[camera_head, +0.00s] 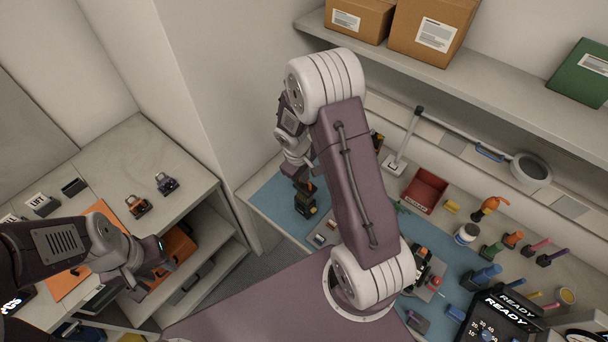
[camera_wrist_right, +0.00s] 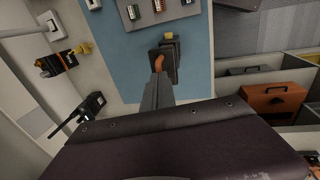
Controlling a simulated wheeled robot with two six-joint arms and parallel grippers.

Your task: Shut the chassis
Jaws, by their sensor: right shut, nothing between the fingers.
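A dark device with an orange part on top (camera_head: 306,204) stands on the blue mat (camera_head: 272,197); I cannot tell for sure whether it is the chassis. In the right wrist view the same dark device (camera_wrist_right: 172,62) is just beyond my fingertips. My right gripper (camera_wrist_right: 157,82) is shut and empty, close to its orange part; I cannot tell whether they touch. In the head view my right gripper (camera_head: 301,179) is above the device, partly hidden by my arm. My left gripper (camera_head: 163,262) is at the left shelf unit, with its jaws unclear.
An orange case (camera_head: 178,243) sits in the left shelf unit; it also shows in the right wrist view (camera_wrist_right: 272,103). A red tray (camera_head: 427,192), a magnifier lamp (camera_head: 531,169) and several tools stand on the right bench. My right arm hides the bench's middle.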

